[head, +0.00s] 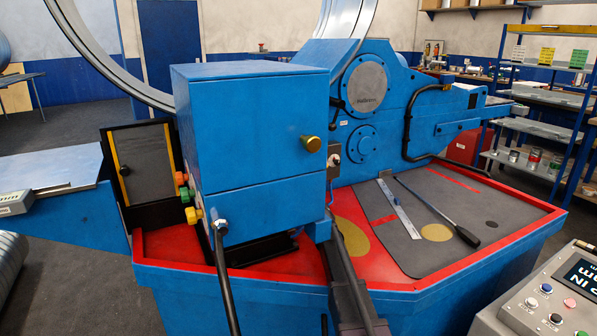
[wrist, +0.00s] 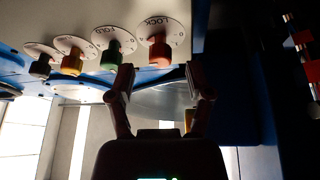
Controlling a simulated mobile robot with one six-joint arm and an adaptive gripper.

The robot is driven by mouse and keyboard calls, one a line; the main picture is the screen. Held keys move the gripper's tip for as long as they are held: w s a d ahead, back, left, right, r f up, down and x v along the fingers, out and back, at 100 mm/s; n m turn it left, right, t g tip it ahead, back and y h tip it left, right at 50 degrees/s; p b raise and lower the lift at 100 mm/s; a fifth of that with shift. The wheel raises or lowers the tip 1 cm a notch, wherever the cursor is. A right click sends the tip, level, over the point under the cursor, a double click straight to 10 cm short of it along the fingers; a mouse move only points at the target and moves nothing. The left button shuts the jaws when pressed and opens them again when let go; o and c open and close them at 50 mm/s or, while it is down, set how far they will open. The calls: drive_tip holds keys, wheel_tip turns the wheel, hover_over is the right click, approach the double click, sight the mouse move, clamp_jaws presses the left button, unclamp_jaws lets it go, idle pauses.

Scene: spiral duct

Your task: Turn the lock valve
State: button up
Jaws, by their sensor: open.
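The lock valve is a red knob (wrist: 158,52) on a round white plate marked LOCK, at the upper middle of the wrist view. In the head view it shows as a small orange-red knob (head: 181,179) on the left side of the blue cabinet (head: 250,130). My gripper (wrist: 164,82) is open and empty in the wrist view. Its two fingers stand apart, below the red knob in the picture, with the knob lying between their lines and beyond the tips. I see no contact with it. The gripper cannot be made out in the head view.
A green knob (wrist: 111,56) sits just left of the red one, close to the left finger. A yellow knob (wrist: 72,62) and a black knob (wrist: 41,66) follow further left. An open black door panel (head: 140,163) stands left of the cabinet knobs.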

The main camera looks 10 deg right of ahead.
drive_tip(key=shift+p+x, duration=0.45)
drive_tip(key=shift+x, duration=1.3)
clamp_jaws()
